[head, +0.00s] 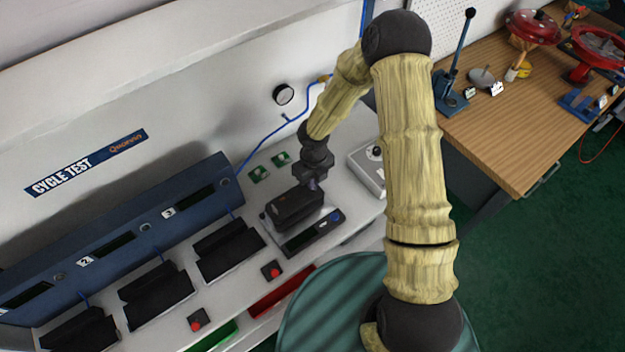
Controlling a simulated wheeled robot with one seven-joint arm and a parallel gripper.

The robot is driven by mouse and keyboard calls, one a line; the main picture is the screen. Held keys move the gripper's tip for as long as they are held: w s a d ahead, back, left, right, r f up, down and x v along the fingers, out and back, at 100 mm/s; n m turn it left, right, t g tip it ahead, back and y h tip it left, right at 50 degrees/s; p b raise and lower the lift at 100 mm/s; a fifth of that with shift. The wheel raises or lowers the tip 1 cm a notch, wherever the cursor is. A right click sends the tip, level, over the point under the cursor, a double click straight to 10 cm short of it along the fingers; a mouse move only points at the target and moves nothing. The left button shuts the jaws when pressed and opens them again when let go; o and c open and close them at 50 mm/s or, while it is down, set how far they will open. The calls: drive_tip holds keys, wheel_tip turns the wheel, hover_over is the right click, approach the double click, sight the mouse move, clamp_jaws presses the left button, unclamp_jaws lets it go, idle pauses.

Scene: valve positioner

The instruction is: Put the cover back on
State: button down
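My arm in its pale yellow sleeve reaches over the white bench, with its wrist pointing down. My gripper (312,172) is at its end, small and dark. A black box-shaped piece (293,208) with a small reddish mark is directly below and against it; I cannot tell whether this is the cover or part of my gripper. The fingers are hidden. A dark flat unit (313,234) with a blue round part at its right end lies on the bench, just in front of the black box. No other piece is clearly recognisable as the cover.
A blue CYCLE TEST console (115,247) runs along the bench's back, with several black cradles (230,248) before it. Red buttons (272,270) and red and green bins (282,291) are at the front. A grey box (370,170) stands right. A wooden bench (510,125) holds tools and valves.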

drive_tip(key=shift+f, duration=0.1)
drive_tip(key=c, duration=1.6)
unclamp_jaws()
wheel_tip(320, 180, up, 12)
drive_tip(key=shift+d, duration=0.1)
